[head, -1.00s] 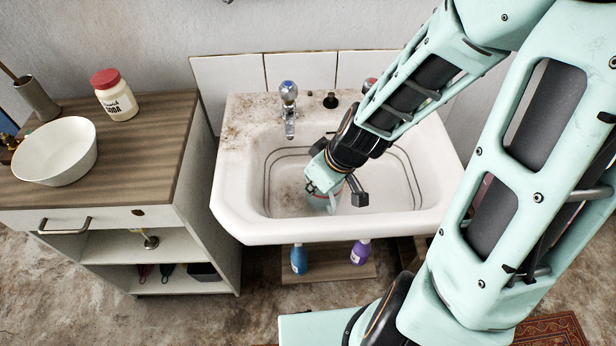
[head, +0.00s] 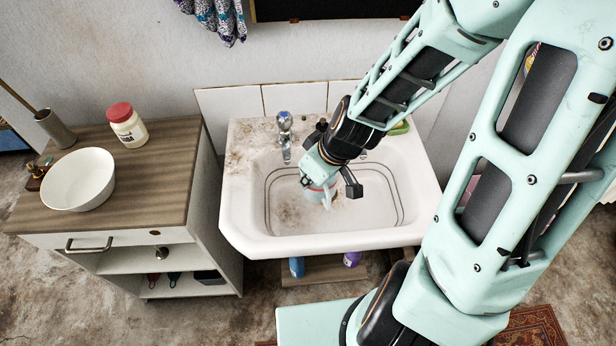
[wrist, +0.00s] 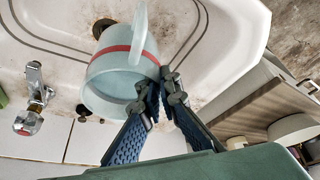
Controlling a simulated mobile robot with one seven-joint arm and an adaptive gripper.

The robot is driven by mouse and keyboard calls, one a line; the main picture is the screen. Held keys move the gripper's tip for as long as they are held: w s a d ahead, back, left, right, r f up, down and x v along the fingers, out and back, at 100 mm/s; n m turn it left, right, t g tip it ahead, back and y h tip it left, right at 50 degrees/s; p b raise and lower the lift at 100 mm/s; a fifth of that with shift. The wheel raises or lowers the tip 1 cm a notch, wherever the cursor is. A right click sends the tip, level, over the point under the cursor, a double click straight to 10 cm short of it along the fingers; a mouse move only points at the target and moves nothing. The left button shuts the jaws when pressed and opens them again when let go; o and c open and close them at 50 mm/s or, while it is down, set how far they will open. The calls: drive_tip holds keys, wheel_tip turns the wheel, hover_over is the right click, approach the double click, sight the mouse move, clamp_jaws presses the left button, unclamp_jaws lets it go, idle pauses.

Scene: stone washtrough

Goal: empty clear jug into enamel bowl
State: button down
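The clear jug (wrist: 122,66), see-through with a red band and a handle, is over the washtrough basin. In the head view only part of the jug (head: 318,196) shows under my gripper (head: 322,182). In the wrist view my gripper (wrist: 164,82) has its fingertips close together at the jug's wall near the rim, and it looks shut on it. I cannot tell the level of any liquid inside. The white enamel bowl (head: 78,180) stands upright on the wooden top of the cabinet at left, well apart from my gripper; it also shows in the wrist view (wrist: 292,128).
A soda jar (head: 128,128) with a red lid stands behind the bowl on the cabinet top (head: 150,185). A brush holder (head: 55,128) is at the far left. The tap (head: 285,130) rises at the back of the washtrough (head: 290,246). Bottles stand underneath.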

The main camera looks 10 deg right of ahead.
drive_tip(key=shift+r+p, duration=4.2)
drive_tip(key=shift+r, duration=1.15)
